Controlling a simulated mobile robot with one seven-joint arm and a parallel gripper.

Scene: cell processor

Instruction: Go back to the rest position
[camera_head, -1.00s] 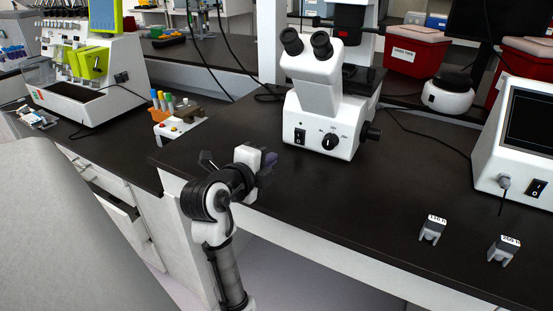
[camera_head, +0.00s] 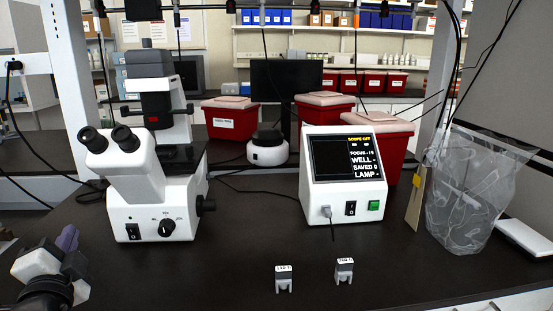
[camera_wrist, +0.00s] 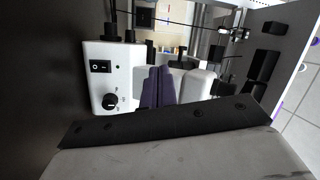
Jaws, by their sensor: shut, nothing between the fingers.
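My gripper (camera_head: 68,238) is at the lower left of the head view, above the dark bench, with its purple fingers pointing up. It is to the left of the white microscope (camera_head: 150,195) and apart from it in this view. In the wrist view the purple fingers (camera_wrist: 158,88) are together with nothing held between them. The microscope's base with its switch and knob (camera_wrist: 112,80) shows behind them at the left. Most of my arm is out of the head view.
A white control box (camera_head: 345,180) with a lit screen stands right of the microscope. Two small grey labelled blocks, one (camera_head: 284,278) left of the other (camera_head: 344,270), sit near the front. Red bins (camera_head: 232,118) stand behind. A clear bag (camera_head: 465,200) hangs at right.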

